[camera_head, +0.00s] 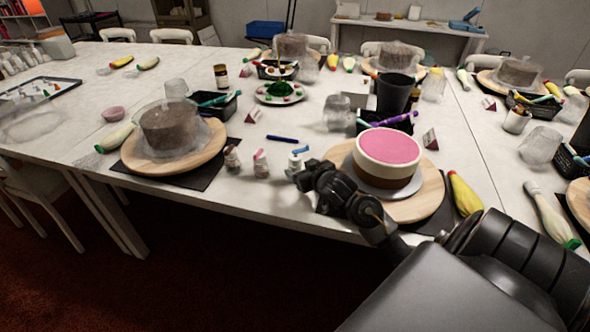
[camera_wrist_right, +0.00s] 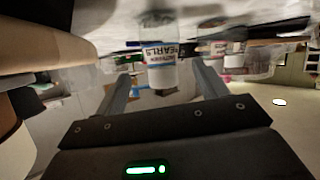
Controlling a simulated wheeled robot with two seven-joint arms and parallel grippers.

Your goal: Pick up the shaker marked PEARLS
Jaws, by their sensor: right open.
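The shaker marked PEARLS (camera_wrist_right: 161,62) shows upside down in the right wrist view, its label legible. It lies beyond and between the two spread fingers of my right gripper (camera_wrist_right: 165,90), which is open and empty. In the head view my right gripper (camera_head: 300,180) is at the table's front edge, left of the pink cake. It appears closest to the blue-topped shaker (camera_head: 296,158), which seems to be the PEARLS one; its lower part is partly hidden by the gripper. My left gripper is not in view.
Two other shakers, one pink-topped (camera_head: 261,163) and one brownish (camera_head: 232,158), stand just to the left. The pink-topped cake (camera_head: 388,158) on a wooden turntable (camera_head: 418,203) is close on the right. A blue pen (camera_head: 282,139) lies behind. A covered brown cake (camera_head: 170,130) stands further left.

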